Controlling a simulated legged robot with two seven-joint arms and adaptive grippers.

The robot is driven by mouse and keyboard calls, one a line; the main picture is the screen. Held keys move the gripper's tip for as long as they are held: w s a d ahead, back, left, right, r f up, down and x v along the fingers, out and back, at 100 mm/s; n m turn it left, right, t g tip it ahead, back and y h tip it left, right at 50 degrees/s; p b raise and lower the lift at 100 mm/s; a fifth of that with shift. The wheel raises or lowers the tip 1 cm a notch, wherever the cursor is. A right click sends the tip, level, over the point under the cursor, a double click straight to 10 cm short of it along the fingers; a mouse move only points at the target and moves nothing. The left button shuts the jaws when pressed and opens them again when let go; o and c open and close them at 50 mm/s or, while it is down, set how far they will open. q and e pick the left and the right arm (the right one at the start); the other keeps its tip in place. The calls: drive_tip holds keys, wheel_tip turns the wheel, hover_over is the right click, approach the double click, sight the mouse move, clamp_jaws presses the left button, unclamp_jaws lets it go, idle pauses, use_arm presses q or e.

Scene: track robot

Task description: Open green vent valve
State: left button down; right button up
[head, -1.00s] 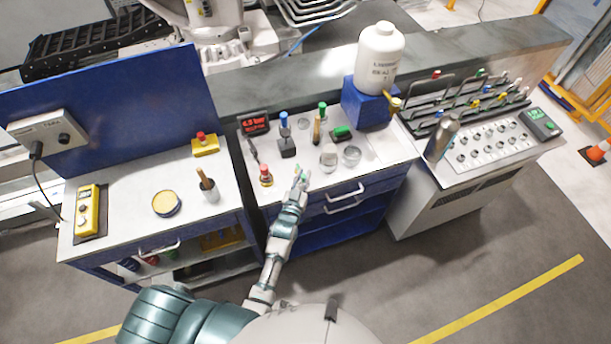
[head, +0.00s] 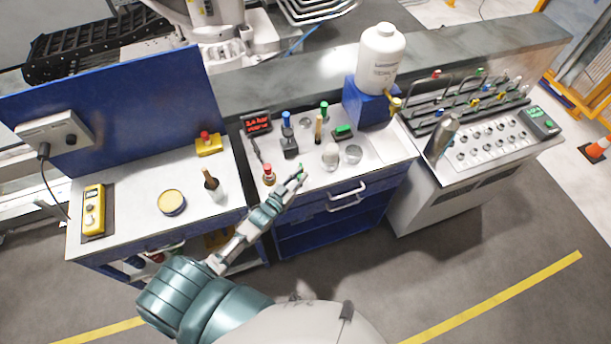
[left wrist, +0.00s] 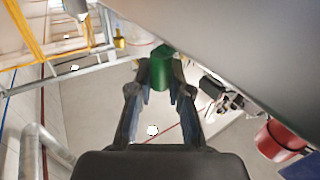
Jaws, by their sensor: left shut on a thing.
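My left gripper (head: 297,177) is at the front edge of the middle bench, its forearm slanting up from lower left. In the left wrist view, my left gripper (left wrist: 160,92) has its fingers closed around a green cylindrical knob (left wrist: 161,66). The knob stands between the fingertips, with its top showing and its lower part hidden. In the head view only a small bit of green (head: 300,169) shows at the fingertips. A red display (head: 258,122) stands at the bench's back left. My right gripper is not in view.
A red-topped fitting (head: 269,174) stands close to the left of the gripper. Blue-topped (head: 287,130) and green-topped (head: 323,112) posts, a green block (head: 343,131) and clear cups (head: 353,153) stand behind. A white bottle (head: 380,58) stands at the back right.

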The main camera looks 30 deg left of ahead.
use_arm(q)
drive_tip(key=shift+a, duration=0.1)
drive_tip(key=c, duration=1.1)
unclamp_jaws()
drive_tip(key=shift+w, duration=0.1)
drive_tip(key=s, duration=0.4)
drive_tip(key=s+a, duration=0.1)
drive_tip(key=s, duration=0.3)
drive_tip(key=s+a, duration=0.1)
drive_tip(key=s, duration=0.2)
drive_tip(key=shift+s+a+f, duration=0.1)
drive_tip(key=shift+s+a, duration=0.05)
drive_tip(key=shift+s, duration=0.25)
